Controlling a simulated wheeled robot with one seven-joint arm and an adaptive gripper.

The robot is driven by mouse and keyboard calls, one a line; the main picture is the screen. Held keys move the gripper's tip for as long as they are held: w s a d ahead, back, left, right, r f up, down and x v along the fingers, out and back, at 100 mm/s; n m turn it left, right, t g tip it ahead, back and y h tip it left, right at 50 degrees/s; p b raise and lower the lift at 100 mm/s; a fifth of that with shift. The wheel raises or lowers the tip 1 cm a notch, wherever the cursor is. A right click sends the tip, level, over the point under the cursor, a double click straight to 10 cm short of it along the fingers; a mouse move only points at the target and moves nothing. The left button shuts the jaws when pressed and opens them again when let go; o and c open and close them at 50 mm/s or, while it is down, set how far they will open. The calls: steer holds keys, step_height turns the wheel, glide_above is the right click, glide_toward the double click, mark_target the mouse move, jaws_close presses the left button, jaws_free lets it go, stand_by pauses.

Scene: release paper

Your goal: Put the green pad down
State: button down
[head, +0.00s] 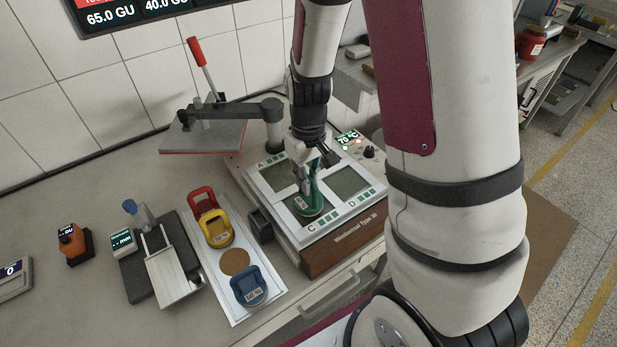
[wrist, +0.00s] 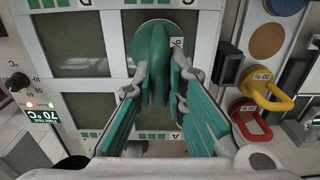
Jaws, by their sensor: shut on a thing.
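The green pad (head: 315,200) is round with a raised grip and a small white label. It is over panel C, at the near left of the heated plate (head: 326,241). My gripper (head: 306,184) points down from above and is shut on the pad's raised grip. In the wrist view the green pad (wrist: 150,30) lies flat between the fingertips of my gripper (wrist: 160,78), covering part of the dark panel. I cannot tell whether its underside touches the plate. The device display (head: 347,137) reads 70 °C.
Left of the device, a white tray (head: 207,262) holds red (head: 203,200), yellow (head: 218,232) and blue (head: 249,287) pads and a bare brown round spot (head: 235,261). A press arm with a red handle (head: 196,52) stands behind. Other panels are clear.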

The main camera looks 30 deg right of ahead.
steer(key=c, duration=1.6)
jaws_free()
steer(key=shift+f, duration=0.1)
steer(key=shift+c, duration=0.2)
step_height(320, 180, up, 12)
steer(key=s+a+r+t, duration=0.2)
steer(key=s+r, duration=0.5)
steer(key=s+a+r+m+t, duration=0.1)
steer(key=s+a+r+t, duration=0.2)
steer(key=s+r, duration=0.4)
steer(key=shift+t+b, duration=0.3)
steer(key=shift+b, duration=0.1)
steer(key=shift+a, duration=0.1)
